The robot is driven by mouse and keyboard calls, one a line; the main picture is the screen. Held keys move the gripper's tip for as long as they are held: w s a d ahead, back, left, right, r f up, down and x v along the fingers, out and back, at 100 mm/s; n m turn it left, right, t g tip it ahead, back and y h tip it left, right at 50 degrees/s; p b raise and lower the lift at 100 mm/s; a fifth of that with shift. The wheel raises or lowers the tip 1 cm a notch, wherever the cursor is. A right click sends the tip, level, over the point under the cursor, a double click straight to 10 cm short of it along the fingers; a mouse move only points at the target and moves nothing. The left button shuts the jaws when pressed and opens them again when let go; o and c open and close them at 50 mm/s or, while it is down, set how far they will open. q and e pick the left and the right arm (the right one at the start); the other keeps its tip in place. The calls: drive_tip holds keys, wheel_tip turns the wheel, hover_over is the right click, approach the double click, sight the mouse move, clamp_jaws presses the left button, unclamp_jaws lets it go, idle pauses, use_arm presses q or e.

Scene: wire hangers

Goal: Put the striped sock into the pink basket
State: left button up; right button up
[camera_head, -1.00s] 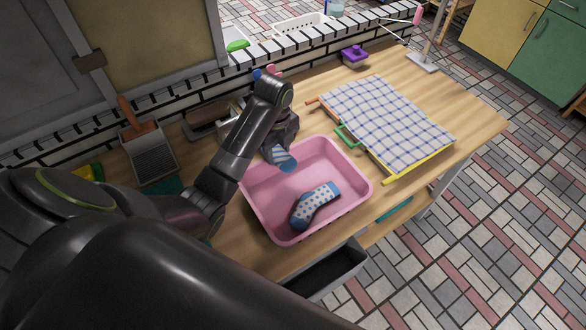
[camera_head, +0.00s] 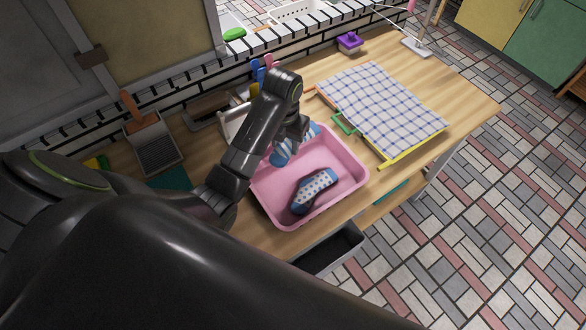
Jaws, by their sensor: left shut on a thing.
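A pink basket (camera_head: 347,191) stands on the wooden table in the middle of the view. A blue sock with dark dots (camera_head: 315,190) lies on its floor. My left gripper (camera_head: 297,135) is over the back left part of the basket, shut on the striped sock (camera_head: 281,153). The blue striped sock hangs below the gripper at the basket's back left side; the gripper and arm hide part of it. I cannot tell whether it touches the basket. My right gripper is not in view.
A checked cloth (camera_head: 385,108) on a coloured rack lies right of the basket. A dustpan with brush (camera_head: 155,147) is at the left. A purple container (camera_head: 350,41) stands at the back. A dark grey drawer (camera_head: 330,250) is below the table's front edge.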

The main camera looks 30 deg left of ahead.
use_arm(q)
drive_tip(key=b, duration=0.4)
hover_over(286, 172)
wheel_tip(286, 172, down, 5)
drive_tip(key=shift+f, duration=0.1)
drive_tip(key=shift+f+b, duration=0.45)
drive_tip(key=shift+b, duration=0.2)
wheel_tip(286, 172, down, 3)
drive_tip(key=shift+f+b, duration=0.1)
drive_tip(key=shift+b, duration=0.95)
drive_tip(key=shift+f+b, duration=0.55)
drive_tip(key=shift+b, duration=0.05)
drive_tip(key=o, duration=0.9)
drive_tip(key=shift+o, duration=0.2)
